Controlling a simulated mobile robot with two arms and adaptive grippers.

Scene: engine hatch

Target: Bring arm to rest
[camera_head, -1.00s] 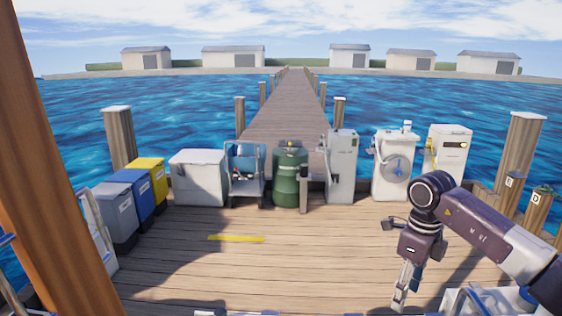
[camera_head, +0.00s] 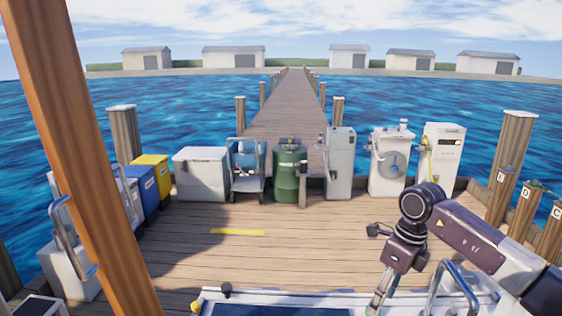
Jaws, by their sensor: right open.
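My right arm comes in from the lower right, and my right gripper (camera_head: 376,303) hangs pointing down at the bottom of the head view. It is open, and I see nothing held in it. Its fingertips are close to the bottom edge of the picture, over or beside a white-edged panel (camera_head: 290,299). I cannot tell whether they touch it. My left gripper and arm are out of view.
A wooden post (camera_head: 85,150) slants across the left side. A blue-grey rail (camera_head: 458,290) stands near the right gripper. A white cooler (camera_head: 201,175), a green tank (camera_head: 290,172) and grey cabinets (camera_head: 340,165) line the dock's far edge. The middle planks (camera_head: 290,240) are clear.

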